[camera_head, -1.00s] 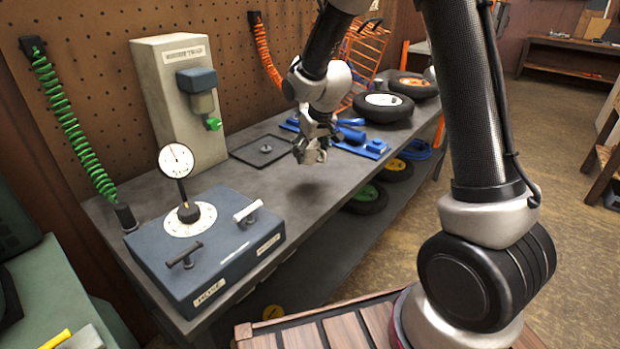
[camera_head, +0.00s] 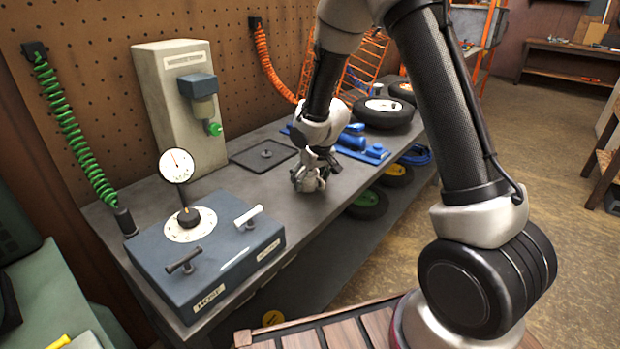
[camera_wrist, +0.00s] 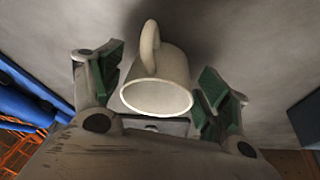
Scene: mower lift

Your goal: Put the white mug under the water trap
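The white mug (camera_wrist: 158,82) is between my fingers in the wrist view, its rim towards the camera and its handle at the top. My gripper (camera_wrist: 162,80) looks open around it, with a narrow gap at the left pad; the right pad is very close to the rim. In the head view my gripper (camera_head: 310,181) is low at the bench top, and I cannot make out the mug there. The water trap (camera_head: 205,103), a blue-capped grey bowl with a green valve, is on the beige panel, left of and behind my gripper.
The bench (camera_head: 240,182) is clear between my gripper and the panel (camera_head: 168,95), apart from a dark flat tray (camera_head: 264,156). A blue box with a dial (camera_head: 205,250) stands front left. Blue parts (camera_head: 360,146) and wheels (camera_head: 383,112) lie to the right.

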